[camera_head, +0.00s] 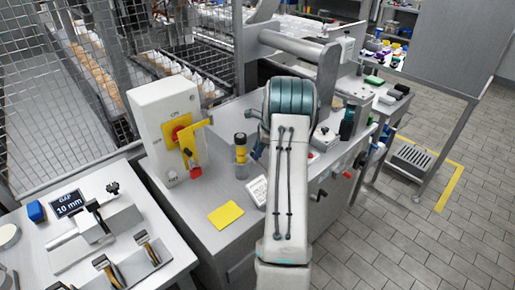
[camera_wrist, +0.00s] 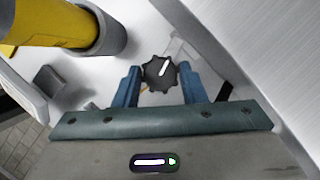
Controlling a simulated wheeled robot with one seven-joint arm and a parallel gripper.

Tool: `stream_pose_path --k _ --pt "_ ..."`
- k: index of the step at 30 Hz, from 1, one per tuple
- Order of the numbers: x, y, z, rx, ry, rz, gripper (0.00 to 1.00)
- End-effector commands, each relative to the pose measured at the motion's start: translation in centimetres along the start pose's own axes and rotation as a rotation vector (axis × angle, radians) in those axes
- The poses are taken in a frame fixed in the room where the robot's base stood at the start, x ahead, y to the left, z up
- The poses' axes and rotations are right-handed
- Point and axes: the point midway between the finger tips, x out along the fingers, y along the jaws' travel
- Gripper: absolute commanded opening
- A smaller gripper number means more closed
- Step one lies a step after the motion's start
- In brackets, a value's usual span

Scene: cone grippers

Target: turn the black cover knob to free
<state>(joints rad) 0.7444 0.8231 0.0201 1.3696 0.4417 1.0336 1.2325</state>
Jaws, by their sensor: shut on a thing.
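The black cover knob (camera_wrist: 158,73) shows in the wrist view. It is round with a scalloped rim and has a white pointer line slanting up and to the right. My gripper (camera_wrist: 158,80) has its two blue fingers on either side of the knob and is shut on it. In the head view my own arm stands in front of this spot, so the knob is hidden there.
A yellow and black cylinder (camera_head: 240,149) stands in a grey holder close to my arm; its yellow body (camera_wrist: 45,22) also shows in the wrist view. A switch box (camera_head: 166,125) with a yellow lever stands left. A yellow note (camera_head: 226,215) lies on the bench.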

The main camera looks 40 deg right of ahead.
Motion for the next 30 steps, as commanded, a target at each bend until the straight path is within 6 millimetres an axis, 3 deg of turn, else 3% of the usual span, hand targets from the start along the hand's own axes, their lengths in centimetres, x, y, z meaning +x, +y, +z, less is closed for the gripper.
stream_pose_path --k 30 --pt "-0.07 -0.62 0.33 -0.887 0.002 0.363 0.15"
